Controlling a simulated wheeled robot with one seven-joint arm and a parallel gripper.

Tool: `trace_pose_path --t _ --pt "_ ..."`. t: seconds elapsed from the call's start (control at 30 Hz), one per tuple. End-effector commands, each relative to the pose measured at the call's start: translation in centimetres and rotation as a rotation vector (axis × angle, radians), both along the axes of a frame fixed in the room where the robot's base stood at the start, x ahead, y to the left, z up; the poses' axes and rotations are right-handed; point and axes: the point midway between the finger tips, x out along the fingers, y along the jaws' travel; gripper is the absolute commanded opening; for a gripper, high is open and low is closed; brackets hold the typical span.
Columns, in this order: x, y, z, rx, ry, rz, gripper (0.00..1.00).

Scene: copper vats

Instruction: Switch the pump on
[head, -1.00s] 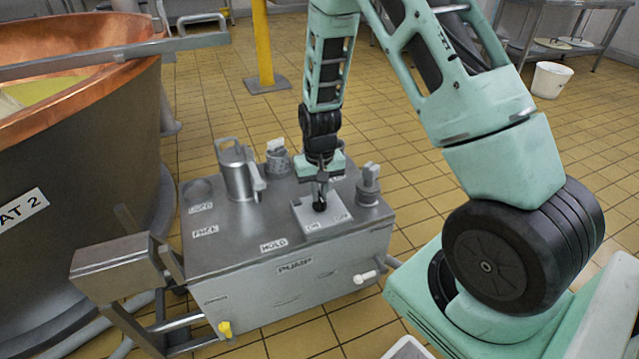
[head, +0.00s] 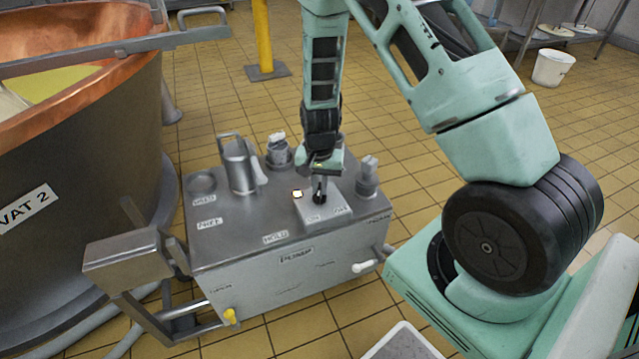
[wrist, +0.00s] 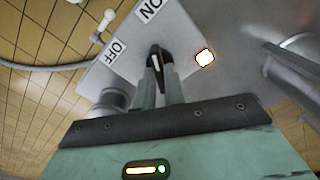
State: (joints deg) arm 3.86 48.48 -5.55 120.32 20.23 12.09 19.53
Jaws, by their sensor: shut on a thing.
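The pump (head: 290,258) is a grey metal box labelled PUMP. On its top is a light switch plate (head: 338,214) with ON and OFF labels; the wrist view shows the plate too (wrist: 112,75). My gripper (head: 319,192) points down over the plate, shut on the black switch lever (wrist: 155,56). The fingers hide part of the lever, so I cannot tell exactly which way it leans. Beside the plate a small square lamp (head: 297,194) glows bright; it also glows in the wrist view (wrist: 205,58).
A metal jug (head: 238,168), a small pot (head: 279,151) and another fitting (head: 367,180) stand on the pump's top around my gripper. The copper VAT 2 (head: 95,150) is at the left. A yellow post (head: 262,38) and a white bucket (head: 553,68) stand beyond on open tiled floor.

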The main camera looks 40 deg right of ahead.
Motion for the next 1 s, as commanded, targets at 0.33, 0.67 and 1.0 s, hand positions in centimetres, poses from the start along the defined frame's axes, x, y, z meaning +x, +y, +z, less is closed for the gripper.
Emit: trace_pose_path --t 0.33,0.67,1.0 --pt "0.1 -0.1 0.1 -0.001 -0.002 -0.003 0.33" --pt "0.1 0.0 0.3 -0.001 -0.002 -0.001 0.33" --pt "0.1 0.0 6.5 -0.001 -0.006 0.000 0.33"
